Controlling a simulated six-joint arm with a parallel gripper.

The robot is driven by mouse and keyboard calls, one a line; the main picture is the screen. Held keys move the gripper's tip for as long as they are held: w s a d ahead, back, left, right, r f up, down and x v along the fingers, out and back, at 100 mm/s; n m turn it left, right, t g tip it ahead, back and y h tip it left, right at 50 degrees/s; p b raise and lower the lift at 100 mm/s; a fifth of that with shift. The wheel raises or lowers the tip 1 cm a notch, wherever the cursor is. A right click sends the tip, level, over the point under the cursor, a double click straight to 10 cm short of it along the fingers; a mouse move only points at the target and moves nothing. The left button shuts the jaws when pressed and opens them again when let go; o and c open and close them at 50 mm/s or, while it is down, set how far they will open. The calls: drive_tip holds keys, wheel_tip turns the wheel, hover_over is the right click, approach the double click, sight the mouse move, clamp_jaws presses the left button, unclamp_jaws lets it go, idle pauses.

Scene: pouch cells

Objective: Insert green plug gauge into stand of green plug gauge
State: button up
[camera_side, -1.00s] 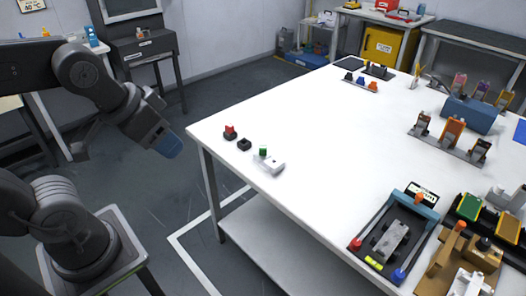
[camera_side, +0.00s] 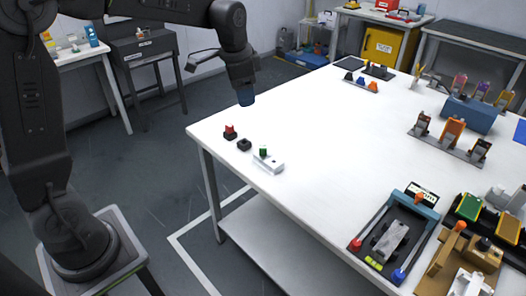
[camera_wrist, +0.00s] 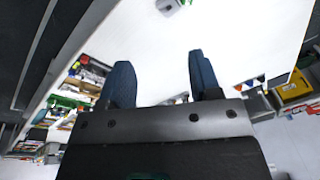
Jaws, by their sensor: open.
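The green plug gauge (camera_side: 263,150) stands upright in or on a white block (camera_side: 274,164) near the table's front-left edge. A small black stand (camera_side: 244,144), apparently empty, sits to its left, apart from the block. My gripper (camera_side: 246,97) hangs above the table's left part, pointing down, well above and behind the gauge. In the wrist view my gripper (camera_wrist: 161,80) shows two blue fingers spread apart with nothing between them.
A red plug (camera_side: 230,129) sits in a dark base left of the black stand. A tray with a grey part (camera_side: 391,240), a rack of coloured parts (camera_side: 450,133) and a blue box (camera_side: 470,113) stand to the right. The middle of the white table (camera_side: 335,140) is clear.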

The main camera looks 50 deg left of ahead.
drive_tip(key=w+a+f+m+g, duration=0.25)
drive_tip(key=w+a+f, duration=0.25)
drive_tip(key=w+f, duration=0.6)
hover_over(261, 147)
drive_tip(key=shift+m+t, duration=0.25)
drive_tip(key=shift+m, duration=0.1)
drive_tip(key=f, duration=0.9)
drive_tip(key=shift+w+a+f, duration=0.1)
drive_tip(key=shift+a, duration=0.15)
drive_tip(key=f, duration=0.5)
drive_tip(key=shift+d+f, duration=0.2)
drive_tip(key=shift+f, duration=0.1)
clamp_jaws()
drive_tip(key=shift+r, duration=0.1)
